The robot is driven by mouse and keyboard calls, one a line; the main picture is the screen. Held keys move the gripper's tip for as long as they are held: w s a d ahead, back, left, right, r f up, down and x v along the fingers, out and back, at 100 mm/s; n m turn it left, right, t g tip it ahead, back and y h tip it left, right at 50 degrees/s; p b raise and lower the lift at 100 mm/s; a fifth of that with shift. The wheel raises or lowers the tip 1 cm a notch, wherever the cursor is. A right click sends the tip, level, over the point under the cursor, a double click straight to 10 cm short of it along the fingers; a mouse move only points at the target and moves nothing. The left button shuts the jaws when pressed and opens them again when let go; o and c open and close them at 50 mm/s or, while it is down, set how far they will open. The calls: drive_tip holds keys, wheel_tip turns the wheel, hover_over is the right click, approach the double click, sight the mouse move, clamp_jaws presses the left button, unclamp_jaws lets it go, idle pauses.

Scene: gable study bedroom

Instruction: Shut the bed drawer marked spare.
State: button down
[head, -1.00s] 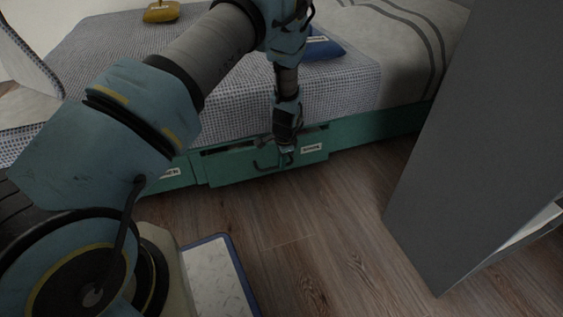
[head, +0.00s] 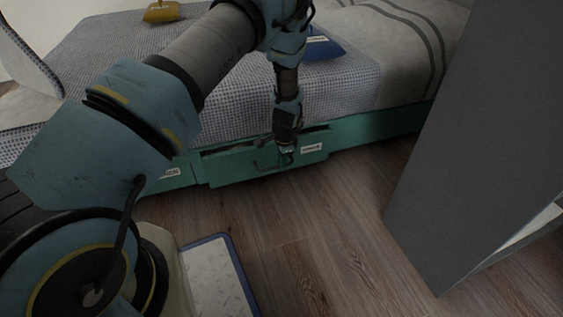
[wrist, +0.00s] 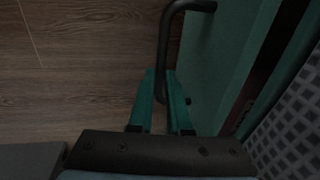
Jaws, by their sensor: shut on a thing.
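The green bed drawer (head: 232,170) in the side of the bed stands a little out, with a dark gap along its top edge. Its white label (head: 311,149) is too small to read surely. A dark bar handle (head: 259,164) is on its front; the handle (wrist: 166,45) also shows in the wrist view, beside the green drawer front (wrist: 212,55). My gripper (head: 287,158) is at the right end of the handle. In the wrist view my gripper (wrist: 161,80) has its two green fingers closed on the bar's end.
Another labelled green drawer (head: 172,182) is to the left, partly behind my arm. A tall grey panel (head: 480,140) stands at the right. Wooden floor (head: 300,230) in front of the drawer is clear. A blue item (head: 322,48) and a yellow item (head: 160,13) lie on the bed.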

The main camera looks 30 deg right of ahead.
drive_tip(key=shift+w+d, duration=0.2)
drive_tip(key=shift+w, duration=0.95)
drive_tip(key=shift+w+d, duration=0.15)
drive_tip(key=shift+w, duration=1)
drive_tip(key=c, duration=0.9)
unclamp_jaws()
drive_tip(key=shift+o, duration=0.2)
drive_tip(key=shift+r, duration=0.1)
wheel_tip(320, 180, up, 10)
drive_tip(key=s+p, duration=0.2)
drive_tip(key=p, duration=0.2)
drive_tip(key=shift+a+r, duration=0.15)
drive_tip(key=shift+r, duration=0.1)
